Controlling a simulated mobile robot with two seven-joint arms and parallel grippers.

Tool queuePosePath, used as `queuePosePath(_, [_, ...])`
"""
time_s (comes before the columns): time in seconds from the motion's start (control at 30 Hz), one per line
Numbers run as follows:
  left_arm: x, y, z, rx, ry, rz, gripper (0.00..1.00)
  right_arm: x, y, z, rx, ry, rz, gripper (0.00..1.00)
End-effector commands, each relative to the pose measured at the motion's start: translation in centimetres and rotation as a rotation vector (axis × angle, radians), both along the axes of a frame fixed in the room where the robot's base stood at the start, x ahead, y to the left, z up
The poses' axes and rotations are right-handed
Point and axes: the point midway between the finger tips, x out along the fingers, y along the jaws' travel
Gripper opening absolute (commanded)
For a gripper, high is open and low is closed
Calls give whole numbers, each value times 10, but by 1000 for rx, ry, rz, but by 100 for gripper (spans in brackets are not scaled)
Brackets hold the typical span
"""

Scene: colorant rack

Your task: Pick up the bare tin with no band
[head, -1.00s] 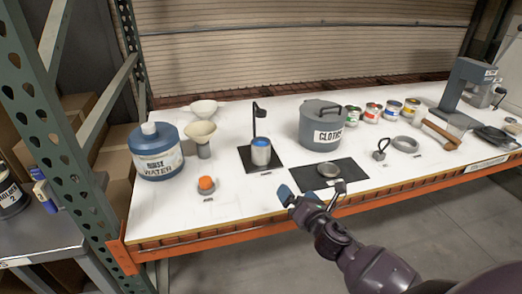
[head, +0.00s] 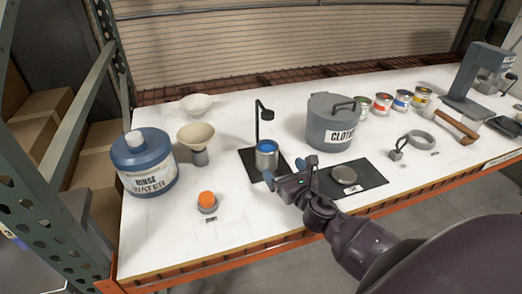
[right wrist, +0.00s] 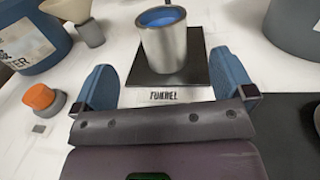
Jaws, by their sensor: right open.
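The bare tin (head: 266,155) is plain silver metal with no band and shows blue inside its open top. It stands upright on a black mat under a thin black stand. In the right wrist view the tin (right wrist: 165,48) is ahead, between the lines of my two blue fingers, beyond the label "TUNNEL". My right gripper (head: 290,172) is open and empty, just in front of the tin on the near side; the fingers are apart from it. My left gripper is not in view.
A grey "CLOTHS" pot (head: 330,122) stands right of the tin. A "RINSE WATER" jug (head: 146,165), funnel (head: 197,138) and orange-capped item (head: 207,201) are left. Several banded tins (head: 383,103) stand at the back. A black stand (head: 259,125) rises behind the tin.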

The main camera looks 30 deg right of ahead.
Motion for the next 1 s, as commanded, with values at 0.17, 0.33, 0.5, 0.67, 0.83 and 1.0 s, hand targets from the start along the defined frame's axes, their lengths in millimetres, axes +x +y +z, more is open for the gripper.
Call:
queuePosePath(0.17, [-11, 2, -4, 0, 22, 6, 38, 24, -2, 1, 2, -2, 0, 100])
queuePosePath(0.33, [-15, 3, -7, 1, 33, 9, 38, 45, -5, 0, 1, -1, -1, 100])
queuePosePath(0.5, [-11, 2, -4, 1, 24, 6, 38, 54, -6, 0, 1, -1, 0, 100])
queuePosePath(0.67, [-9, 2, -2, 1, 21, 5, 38, 71, -8, -1, 4, -2, -1, 100])
queuePosePath(0.83, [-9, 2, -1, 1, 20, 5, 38, 94, -12, -2, 3, -1, -1, 100])
queuePosePath(1.0, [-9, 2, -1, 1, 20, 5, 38, 104, -13, -3, 3, 0, 0, 100])
